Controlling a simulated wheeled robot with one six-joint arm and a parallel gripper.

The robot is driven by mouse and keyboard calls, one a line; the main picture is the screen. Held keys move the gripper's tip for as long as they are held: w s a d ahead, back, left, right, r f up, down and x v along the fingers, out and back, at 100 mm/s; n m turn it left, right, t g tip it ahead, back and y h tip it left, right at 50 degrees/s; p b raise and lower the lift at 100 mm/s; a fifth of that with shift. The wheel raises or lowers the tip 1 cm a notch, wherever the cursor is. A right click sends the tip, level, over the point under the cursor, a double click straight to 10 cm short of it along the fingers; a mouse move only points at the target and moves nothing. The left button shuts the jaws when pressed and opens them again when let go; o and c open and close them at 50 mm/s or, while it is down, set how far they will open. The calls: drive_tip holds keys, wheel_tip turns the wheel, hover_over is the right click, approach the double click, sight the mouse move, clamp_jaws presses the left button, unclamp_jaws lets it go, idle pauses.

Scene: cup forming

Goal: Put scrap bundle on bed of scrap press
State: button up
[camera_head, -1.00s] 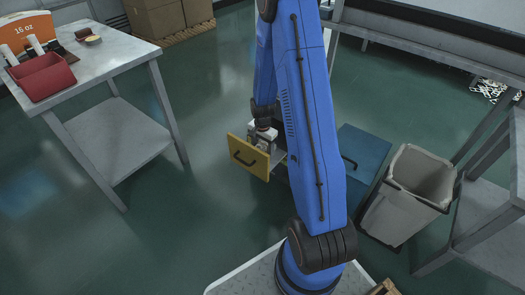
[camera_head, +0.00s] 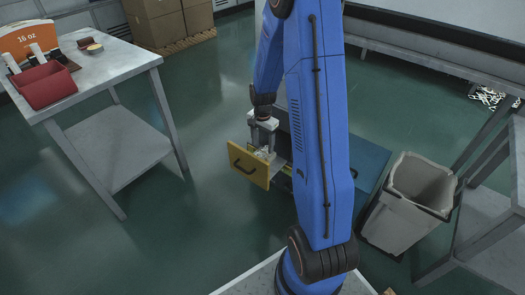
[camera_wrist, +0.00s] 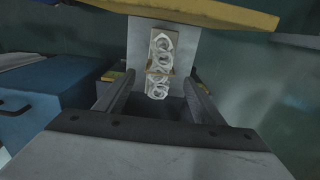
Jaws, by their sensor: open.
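The scrap bundle, pale ring shapes with a tan band, lies on the grey bed (camera_wrist: 138,48) of the scrap press in the wrist view; the bundle (camera_wrist: 160,62) shows between my fingers. In the head view the bundle (camera_head: 264,154) is small and partly hidden behind the yellow front panel (camera_head: 247,166) with its black handle. My gripper (camera_head: 262,133) is above the bed, pointing down. In the wrist view my gripper (camera_wrist: 160,95) is open, with a finger on either side and a gap to the bundle. The blue press body (camera_head: 358,165) is partly behind my arm.
A grey bin (camera_head: 405,200) stands right of the press. A metal table (camera_head: 105,60) with a red tray (camera_head: 45,84) is at the left. Another table (camera_head: 490,225) is at the right edge. Floor between the left table and the press is clear.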

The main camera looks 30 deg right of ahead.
drive_tip(key=s+a+r+n+t, duration=0.1)
drive_tip(key=s+a+r+n, duration=0.3)
drive_tip(key=r, duration=0.7)
drive_tip(key=s+a+r+n+t, duration=0.1)
drive_tip(key=s+a+r+n, duration=0.1)
drive_tip(key=s+a+r, duration=0.6)
drive_tip(key=s+a+r+n+t, duration=0.1)
drive_tip(key=s+r+n, duration=0.3)
drive_tip(key=s, duration=0.5)
drive_tip(key=s+a+r+n+t, duration=0.1)
drive_tip(key=s+a+r+n, duration=0.1)
drive_tip(key=s+r+n, duration=0.2)
drive_tip(key=s+r, duration=0.3)
drive_tip(key=s, duration=0.2)
drive_tip(key=shift+a+r+t, duration=0.4)
drive_tip(key=shift+s, duration=0.1)
